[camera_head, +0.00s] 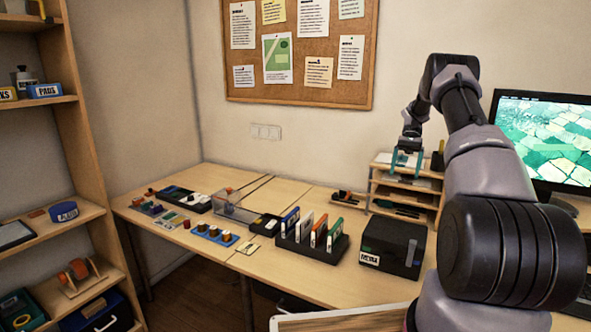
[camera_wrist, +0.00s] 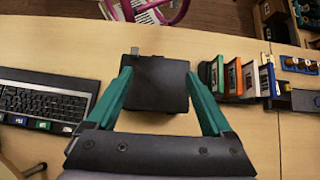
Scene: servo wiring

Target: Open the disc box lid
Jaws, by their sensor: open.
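The disc box (camera_head: 391,243) is a black box with a white label on its front, standing on the desk below the paper shelf. Its lid looks shut. In the wrist view the disc box (camera_wrist: 160,90) lies between and beyond my fingers, with a small grey tab at its far edge. My gripper (camera_head: 405,160) is open, with teal fingers pointing down, in front of the shelf in the head view. In the wrist view my gripper (camera_wrist: 158,74) frames the box from above; I see nothing held, and cannot tell whether the fingers touch the box.
A black rack (camera_head: 312,245) with upright coloured cases stands left of the box. A wooden paper shelf (camera_head: 405,185) stands behind it, and a monitor (camera_head: 545,140) is at the right. A keyboard (camera_wrist: 42,98) lies left of the box in the wrist view.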

